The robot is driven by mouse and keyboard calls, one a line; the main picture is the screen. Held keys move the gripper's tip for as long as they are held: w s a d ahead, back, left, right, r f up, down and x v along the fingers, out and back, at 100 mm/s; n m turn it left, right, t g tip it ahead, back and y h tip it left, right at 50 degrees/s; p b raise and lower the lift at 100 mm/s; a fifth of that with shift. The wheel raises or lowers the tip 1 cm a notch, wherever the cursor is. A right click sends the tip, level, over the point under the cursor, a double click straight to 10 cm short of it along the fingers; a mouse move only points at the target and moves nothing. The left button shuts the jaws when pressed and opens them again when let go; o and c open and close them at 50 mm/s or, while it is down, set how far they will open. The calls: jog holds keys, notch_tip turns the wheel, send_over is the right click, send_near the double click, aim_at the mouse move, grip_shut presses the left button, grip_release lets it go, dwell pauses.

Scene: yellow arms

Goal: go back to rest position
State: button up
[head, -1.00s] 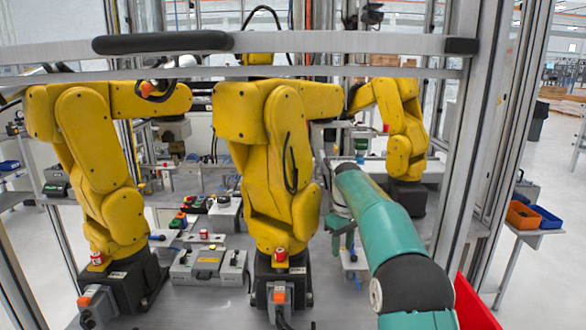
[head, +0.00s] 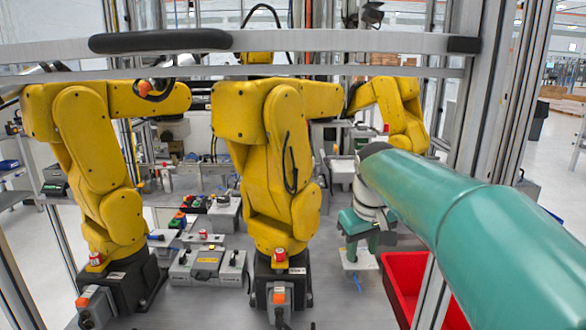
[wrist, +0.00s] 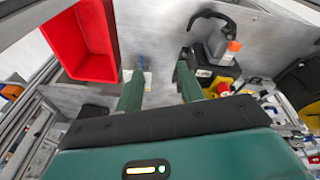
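My gripper (head: 362,240) is at the end of my teal arm in the head view, to the right of the middle yellow robot arm (head: 270,170). In the wrist view its two green fingers (wrist: 160,75) are spread apart. Only bare metal floor plate of the cell (wrist: 160,50) shows between them, so it is open and empty. My arm reaches in from the right edge of the head view and hides part of the right side of the cell.
A red bin (head: 398,274) stands below my arm; it shows at upper left in the wrist view (wrist: 83,40). Yellow arms stand at left (head: 92,160) and back right (head: 395,105). Metal posts (head: 490,130) and a crossbar (head: 350,42) frame the cell. Grey cases (head: 205,262) lie between the arms.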

jog(key=s+f+m+t, duration=0.1)
jog(key=s+f+m, duration=0.1)
jog(key=s, duration=1)
jog(key=s+d+f+m+t, duration=0.1)
jog(key=s+f, duration=0.4)
jog(key=s, duration=0.7)
jog(key=shift+s+m+t, duration=0.25)
jog(key=shift+m+t, duration=0.25)
